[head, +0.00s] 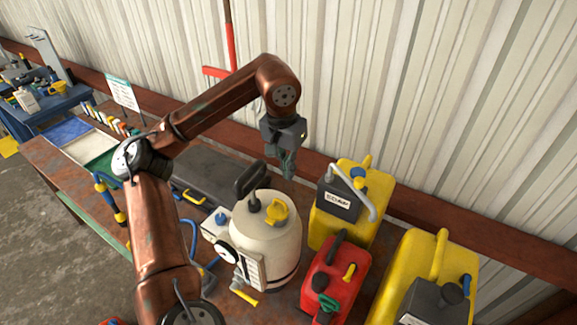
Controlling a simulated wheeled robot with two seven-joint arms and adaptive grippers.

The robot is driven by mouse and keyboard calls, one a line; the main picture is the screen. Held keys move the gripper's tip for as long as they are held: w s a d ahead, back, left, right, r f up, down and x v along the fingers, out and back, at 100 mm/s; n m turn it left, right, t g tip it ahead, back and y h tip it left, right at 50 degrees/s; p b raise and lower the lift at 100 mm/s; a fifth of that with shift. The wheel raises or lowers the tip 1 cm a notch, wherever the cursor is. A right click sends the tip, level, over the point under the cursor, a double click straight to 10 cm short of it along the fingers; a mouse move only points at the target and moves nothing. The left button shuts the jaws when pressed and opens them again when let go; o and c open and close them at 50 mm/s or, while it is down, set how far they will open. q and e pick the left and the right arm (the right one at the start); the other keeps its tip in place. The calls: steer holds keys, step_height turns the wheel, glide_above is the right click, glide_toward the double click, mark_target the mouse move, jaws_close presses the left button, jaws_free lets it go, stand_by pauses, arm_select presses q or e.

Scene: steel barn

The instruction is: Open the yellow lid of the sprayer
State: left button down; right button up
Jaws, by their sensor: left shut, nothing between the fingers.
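The sprayer is a cream tank (268,240) with a black pump handle (250,180), standing on the bench in the middle of the head view. Its yellow lid (276,211) sits on top, to the right of the handle's base, and looks seated on the tank. My left gripper (289,175) points down above and behind the sprayer, slightly right of the lid and apart from it. Its fingers are shut with nothing between them. My right gripper is not in view.
A yellow jug (328,222) stands right of the sprayer, with a red can (333,280) in front of it. Another yellow jug (437,262) is further right. A dark grey case (205,172) lies behind left. The corrugated wall (440,110) closes off the back.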

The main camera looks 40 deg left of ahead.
mark_target(278, 207)
arm_select(q)
steer(key=f, duration=0.4)
steer(key=f+p, duration=0.1)
steer(key=f, duration=0.1)
steer(key=shift+w+f, duration=0.2)
steer(key=shift+w, duration=0.15)
steer(key=s, duration=0.1)
steer(key=s+p, duration=0.1)
steer(key=s, duration=0.1)
steer(key=shift+s+d+r, duration=0.15)
steer(key=shift+r, duration=0.25)
steer(key=shift+s+d, duration=0.1)
steer(key=shift+s, duration=0.1)
steer(key=shift+w, duration=0.1)
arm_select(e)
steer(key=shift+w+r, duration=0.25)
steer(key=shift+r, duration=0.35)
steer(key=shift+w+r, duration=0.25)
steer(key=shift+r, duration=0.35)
arm_select(q)
steer(key=shift+f, duration=0.1)
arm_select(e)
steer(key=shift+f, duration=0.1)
